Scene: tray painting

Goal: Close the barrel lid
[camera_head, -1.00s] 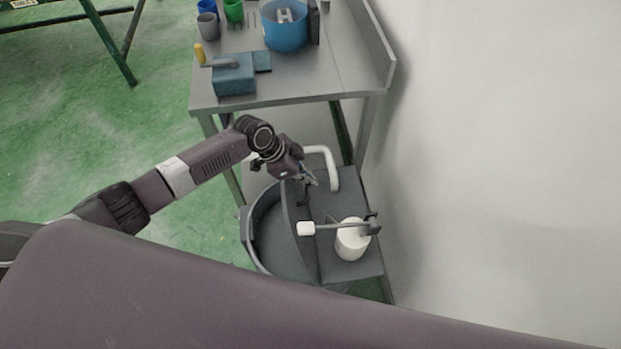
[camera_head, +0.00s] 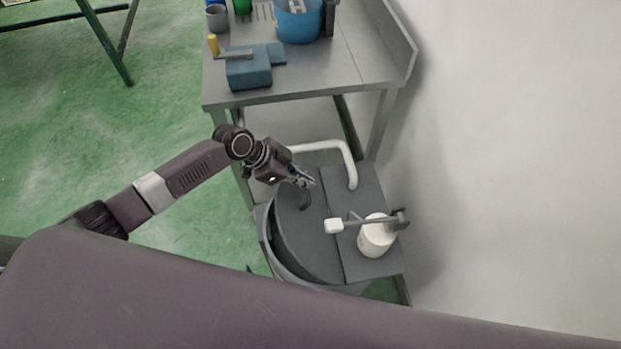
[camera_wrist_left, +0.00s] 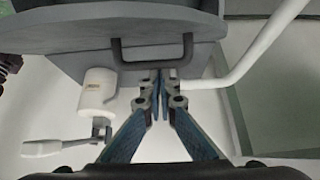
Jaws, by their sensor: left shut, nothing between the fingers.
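The dark grey barrel (camera_head: 268,243) stands low in front of the metal table. Its half-round lid (camera_head: 308,245) lies over the opening, tilted, with a gap between its curved edge and the barrel's left rim. A dark bent handle (camera_head: 306,200) sits on the lid; it also shows in the left wrist view (camera_wrist_left: 150,62). My left gripper (camera_head: 308,181) is shut and empty, just beyond the handle, with its fingertips (camera_wrist_left: 160,84) close to it. I cannot tell whether they touch the handle or lid. My right gripper is not in view.
A white canister (camera_head: 376,238) with a grey lever stands on the flat top right of the lid. A white pipe (camera_head: 345,155) bends up behind. The metal table (camera_head: 330,75) holds a blue-grey box (camera_head: 248,70) and a blue pot (camera_head: 298,22). A wall closes the right side.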

